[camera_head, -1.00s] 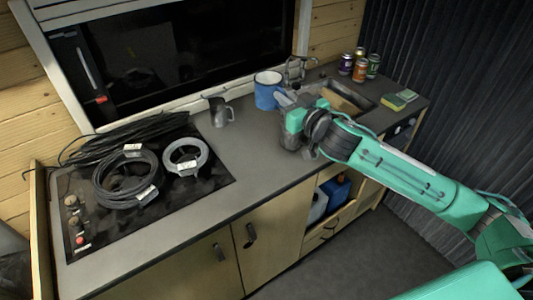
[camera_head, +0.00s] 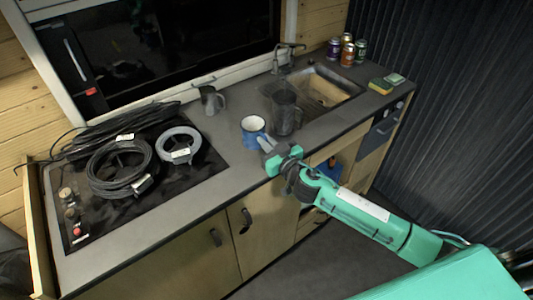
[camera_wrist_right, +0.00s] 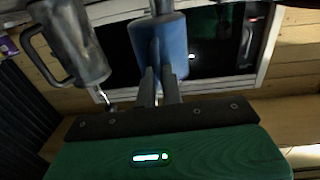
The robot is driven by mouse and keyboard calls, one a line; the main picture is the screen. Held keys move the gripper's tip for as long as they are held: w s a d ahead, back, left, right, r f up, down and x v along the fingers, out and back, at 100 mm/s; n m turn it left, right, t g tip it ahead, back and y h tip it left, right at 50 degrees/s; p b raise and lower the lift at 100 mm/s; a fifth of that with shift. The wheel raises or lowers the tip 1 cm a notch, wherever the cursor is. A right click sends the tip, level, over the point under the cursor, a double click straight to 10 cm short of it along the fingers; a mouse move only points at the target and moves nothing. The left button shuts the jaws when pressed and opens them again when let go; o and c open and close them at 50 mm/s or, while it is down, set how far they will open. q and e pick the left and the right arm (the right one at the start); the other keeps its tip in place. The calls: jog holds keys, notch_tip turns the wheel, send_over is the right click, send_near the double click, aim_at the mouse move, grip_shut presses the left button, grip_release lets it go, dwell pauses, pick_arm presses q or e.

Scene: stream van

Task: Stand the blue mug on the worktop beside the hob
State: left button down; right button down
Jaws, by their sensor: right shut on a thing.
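The blue mug (camera_head: 253,131), with a pale inside and dark rim, is upright over the worktop (camera_head: 214,179), between the hob (camera_head: 192,178) and the sink. My right gripper (camera_head: 267,146) is shut on it from the front right. In the right wrist view, the mug (camera_wrist_right: 172,45) is between the two fingers (camera_wrist_right: 159,86), which hide part of its side. I cannot tell whether its base touches the worktop. The hob is left of the mug, with bare worktop between them. My left gripper is not in view.
Cable coils (camera_head: 118,168) and a grey ring (camera_head: 178,146) lie on the hob. A large dark jug (camera_head: 285,113) stands close right of the mug. A small grey jug (camera_head: 211,100) stands behind left. The sink (camera_head: 325,90), several cans (camera_head: 347,50) and sponges (camera_head: 381,86) are farther right.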

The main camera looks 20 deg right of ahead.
jog(key=shift+f+b, duration=0.4)
jog(key=shift+f, duration=2.2)
jog(key=shift+f, duration=0.2)
jog(key=c, duration=1.5)
grip_release()
jog(key=shift+c, duration=0.2)
jog(key=shift+r, duration=0.1)
